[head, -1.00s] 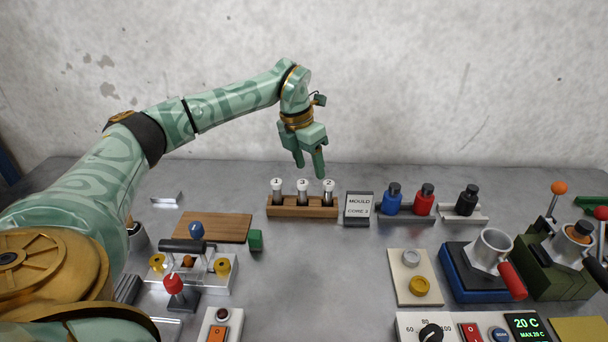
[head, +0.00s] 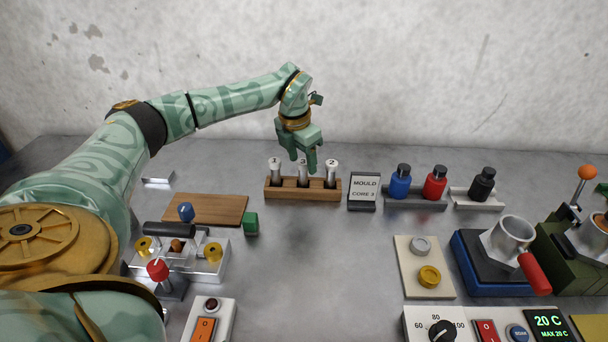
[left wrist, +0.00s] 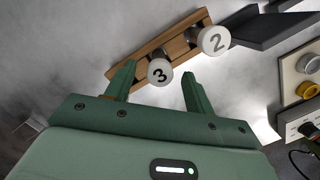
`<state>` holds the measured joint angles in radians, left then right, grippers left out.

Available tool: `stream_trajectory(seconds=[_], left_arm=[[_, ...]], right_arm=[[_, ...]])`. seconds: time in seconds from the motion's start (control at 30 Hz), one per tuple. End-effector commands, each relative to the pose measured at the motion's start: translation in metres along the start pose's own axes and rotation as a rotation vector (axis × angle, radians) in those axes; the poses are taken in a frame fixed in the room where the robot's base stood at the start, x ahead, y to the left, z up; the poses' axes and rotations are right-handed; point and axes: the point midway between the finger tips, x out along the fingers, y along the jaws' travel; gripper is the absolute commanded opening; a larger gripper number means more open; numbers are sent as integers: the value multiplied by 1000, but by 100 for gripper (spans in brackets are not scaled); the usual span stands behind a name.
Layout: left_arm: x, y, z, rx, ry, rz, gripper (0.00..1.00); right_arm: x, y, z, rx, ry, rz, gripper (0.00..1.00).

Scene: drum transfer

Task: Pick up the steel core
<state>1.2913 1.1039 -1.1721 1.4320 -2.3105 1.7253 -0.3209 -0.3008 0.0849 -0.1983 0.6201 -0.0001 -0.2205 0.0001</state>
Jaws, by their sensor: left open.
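Three steel cores with white numbered caps stand upright in a wooden rack (head: 283,195) at the back middle of the table, in the order 1, 3, 2. Core 1 (head: 275,167) and core 2 (head: 331,167) show clear in the head view. Core 3 (head: 303,179) is partly hidden behind my left gripper (head: 303,166). My left gripper is open, pointing down over the middle core. In the left wrist view, the cap of core 3 (left wrist: 160,72) appears between the fingertips, with core 2 (left wrist: 213,41) to its right. My right gripper is not in view.
A sign (head: 364,187) reads MOULD and CORE, with a digit that looks like 3. Blue (head: 400,185), red (head: 434,186) and black (head: 482,187) bottles stand in holders to the right. A green cube (head: 251,223) sits by a wooden board (head: 205,209). The table's middle is clear.

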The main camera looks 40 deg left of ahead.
Motion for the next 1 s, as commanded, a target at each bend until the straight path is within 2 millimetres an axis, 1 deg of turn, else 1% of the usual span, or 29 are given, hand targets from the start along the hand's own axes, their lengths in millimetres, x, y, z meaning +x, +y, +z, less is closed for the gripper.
stream_trajectory(seconds=[0.03, 0.2, 0.3, 0.47, 0.57, 0.6, 0.67, 0.9, 1.0], left_arm=[[12, 0, -1, 0, 6, -1, 54], [42, 0, -1, -1, 7, -1, 54], [47, 0, -1, 0, 4, -1, 54], [44, 0, 0, 0, 2, 0, 54], [44, 0, 0, 0, 2, 0, 29], [44, 0, 0, 0, 2, 0, 17], [44, 0, 0, 0, 2, 0, 1], [44, 0, 0, 0, 1, 0, 0], [41, 0, 0, 0, 1, 0, 0]], right_arm=[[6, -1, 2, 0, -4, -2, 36], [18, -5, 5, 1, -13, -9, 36], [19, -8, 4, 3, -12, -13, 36], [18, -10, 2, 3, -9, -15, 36], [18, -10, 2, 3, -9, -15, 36], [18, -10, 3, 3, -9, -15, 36], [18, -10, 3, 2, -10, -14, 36], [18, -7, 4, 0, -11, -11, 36], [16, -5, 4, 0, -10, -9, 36]])
